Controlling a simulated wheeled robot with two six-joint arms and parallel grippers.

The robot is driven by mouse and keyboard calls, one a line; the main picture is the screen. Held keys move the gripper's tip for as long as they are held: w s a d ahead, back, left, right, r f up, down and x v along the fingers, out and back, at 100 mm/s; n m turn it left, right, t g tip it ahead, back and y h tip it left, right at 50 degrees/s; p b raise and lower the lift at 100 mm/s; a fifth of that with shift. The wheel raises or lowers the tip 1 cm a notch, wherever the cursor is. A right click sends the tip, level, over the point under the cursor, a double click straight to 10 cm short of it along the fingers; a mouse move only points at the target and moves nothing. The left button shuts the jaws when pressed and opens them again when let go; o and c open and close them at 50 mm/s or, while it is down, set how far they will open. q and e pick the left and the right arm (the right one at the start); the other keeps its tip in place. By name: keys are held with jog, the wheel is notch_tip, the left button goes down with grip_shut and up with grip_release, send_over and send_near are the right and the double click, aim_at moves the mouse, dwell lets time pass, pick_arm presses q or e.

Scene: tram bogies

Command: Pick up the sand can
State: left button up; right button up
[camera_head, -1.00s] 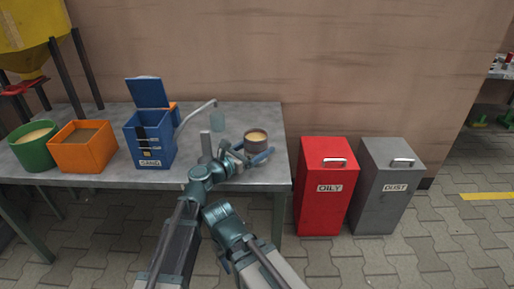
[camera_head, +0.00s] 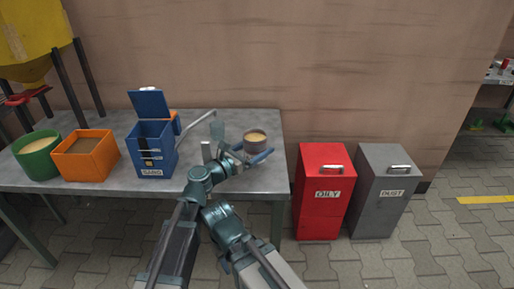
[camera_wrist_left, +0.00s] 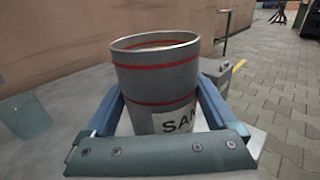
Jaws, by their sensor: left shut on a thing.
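The sand can (camera_head: 255,137) is a round grey can with an open top showing pale sand, at the right end of the table. In the left wrist view the sand can (camera_wrist_left: 158,80) has red bands and a white label reading "SAN", the rest hidden by the gripper. My left gripper (camera_head: 252,157) is shut around it, with one blue finger on each side. The fingers (camera_wrist_left: 165,115) also show in the left wrist view, and the can stands upright between them. Whether its base is clear of the table is hidden. My right gripper is not in view.
The grey table (camera_head: 100,190) also holds a green tub (camera_head: 40,165), an orange box (camera_head: 88,165) and a blue lidded box (camera_head: 155,155). A translucent teal cup (camera_head: 217,131) stands behind the gripper. Red (camera_head: 322,205) and grey (camera_head: 383,205) bins stand right of the table.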

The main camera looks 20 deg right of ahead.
aim_at(258, 134)
pick_arm(q)
jog(key=shift+r+p, duration=2.85)
jog(key=shift+r, duration=0.35)
jog(key=shift+d, duration=0.1)
